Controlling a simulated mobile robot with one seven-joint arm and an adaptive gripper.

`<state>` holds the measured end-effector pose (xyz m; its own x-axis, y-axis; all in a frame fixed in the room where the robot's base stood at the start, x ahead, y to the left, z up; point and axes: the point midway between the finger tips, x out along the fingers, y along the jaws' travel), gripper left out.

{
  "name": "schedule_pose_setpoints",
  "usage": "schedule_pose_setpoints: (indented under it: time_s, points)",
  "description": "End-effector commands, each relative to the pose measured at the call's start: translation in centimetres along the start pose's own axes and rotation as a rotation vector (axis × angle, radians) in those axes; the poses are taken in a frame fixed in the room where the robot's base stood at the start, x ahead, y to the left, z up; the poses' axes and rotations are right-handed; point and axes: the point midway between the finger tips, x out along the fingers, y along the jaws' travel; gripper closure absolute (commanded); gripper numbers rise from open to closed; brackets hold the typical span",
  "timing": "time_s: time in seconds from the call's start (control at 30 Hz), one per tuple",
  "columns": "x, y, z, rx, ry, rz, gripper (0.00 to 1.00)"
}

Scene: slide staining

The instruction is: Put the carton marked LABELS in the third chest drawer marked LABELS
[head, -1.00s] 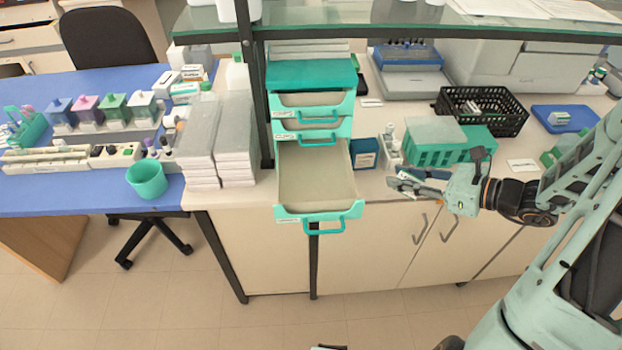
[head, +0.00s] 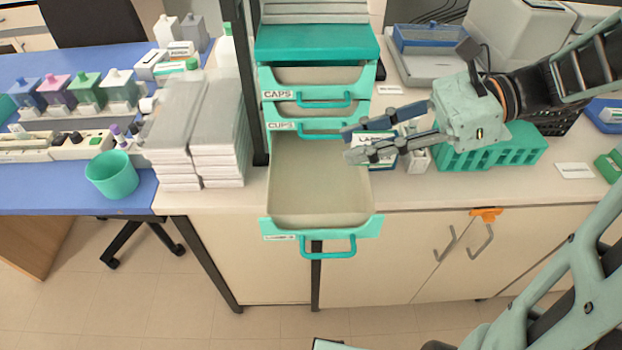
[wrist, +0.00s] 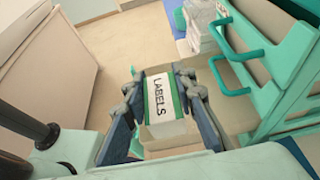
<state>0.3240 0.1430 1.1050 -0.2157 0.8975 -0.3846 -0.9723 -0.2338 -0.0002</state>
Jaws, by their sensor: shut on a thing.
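The carton marked LABELS (wrist: 160,98) is white with green edges and sits between my gripper's fingers in the wrist view. In the head view the carton (head: 376,139) is partly covered by the fingers. My gripper (head: 350,145) is shut on it, with its fingertips close to the right wall of the open third drawer (head: 318,178). That drawer is pulled well out, and its beige inside looks empty. Its front tag is too blurred to read surely. The teal chest (head: 318,45) has upper drawers marked CAPS (head: 318,98) and CUPS (head: 318,126), opened less far.
Stacked grey-white packs (head: 215,140) stand left of the chest by a dark post (head: 257,85). A teal rack (head: 490,150) is on the counter at right, under my gripper's body. A teal cup (head: 111,175) is on the blue table. Open floor lies in front.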

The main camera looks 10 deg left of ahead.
Motion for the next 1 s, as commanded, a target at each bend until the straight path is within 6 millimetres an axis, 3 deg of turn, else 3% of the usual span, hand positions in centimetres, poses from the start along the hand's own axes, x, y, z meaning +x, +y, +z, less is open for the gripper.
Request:
schedule_pose_setpoints:
  time_s: [0.1, 0.3, 0.57, 0.7, 0.83, 1.0]
  points:
    - [3.4, -0.5, -0.2, 0.0, -0.001, 0.004, 0.96]
    - [6.9, -1.1, -2.2, 0.003, -0.001, 0.001, 0.96]
    - [8.5, -1.4, -3.0, 0.002, 0.0, 0.0, 0.96]
    - [10.5, -1.5, -4.1, 0.003, -0.001, 0.002, 0.96]
    - [11.2, -1.6, -6.3, 0.005, -0.001, -0.001, 0.96]
    - [11.3, -1.6, -6.6, 0.001, -0.001, -0.003, 0.96]
